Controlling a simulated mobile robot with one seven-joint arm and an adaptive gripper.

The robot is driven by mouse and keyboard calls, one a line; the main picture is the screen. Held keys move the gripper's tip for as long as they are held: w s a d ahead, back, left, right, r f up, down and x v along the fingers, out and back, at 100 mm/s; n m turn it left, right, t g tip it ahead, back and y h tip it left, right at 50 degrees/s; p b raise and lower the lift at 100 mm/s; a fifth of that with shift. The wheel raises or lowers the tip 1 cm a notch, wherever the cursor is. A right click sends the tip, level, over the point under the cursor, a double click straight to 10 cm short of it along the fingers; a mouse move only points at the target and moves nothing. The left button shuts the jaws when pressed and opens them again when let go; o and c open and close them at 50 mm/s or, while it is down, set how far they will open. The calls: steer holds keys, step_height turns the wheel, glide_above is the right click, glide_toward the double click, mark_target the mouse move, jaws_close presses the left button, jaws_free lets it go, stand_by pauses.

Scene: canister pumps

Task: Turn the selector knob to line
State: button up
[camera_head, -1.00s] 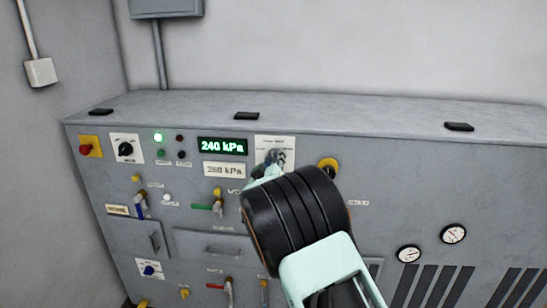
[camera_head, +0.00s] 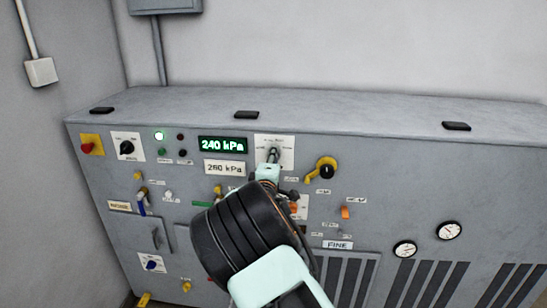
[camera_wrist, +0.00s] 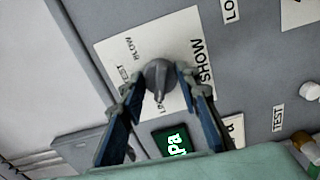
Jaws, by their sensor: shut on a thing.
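The grey selector knob (camera_wrist: 157,76) sits on a white label plate (camera_wrist: 128,45) in the wrist view. Its narrow end points down in that view, towards a partly hidden label that seems to begin with "LI". "TEST", "BLOW" and "SHOW" labels lie around it. My gripper (camera_wrist: 158,84) is shut on the knob, one dark blue finger on each side. In the head view the knob (camera_head: 273,154) stands just above my gripper's tip, in front of the plate (camera_head: 288,145); the fingers are small there.
A green "240 kPa" display (camera_head: 222,146) is left of the plate, above a "280 kPa" label (camera_head: 224,168). A yellow-handled black knob (camera_head: 326,171) is close on the right. Several valves and switches crowd the panel below, some behind my arm.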

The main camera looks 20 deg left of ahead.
steer(key=shift+n, duration=0.5)
steer(key=o, duration=1.2)
steer(key=shift+c, duration=0.2)
steer(key=shift+s, duration=0.1)
steer(key=v, duration=1.1)
steer(key=shift+s+d, duration=0.2)
steer(key=shift+s, duration=0.2)
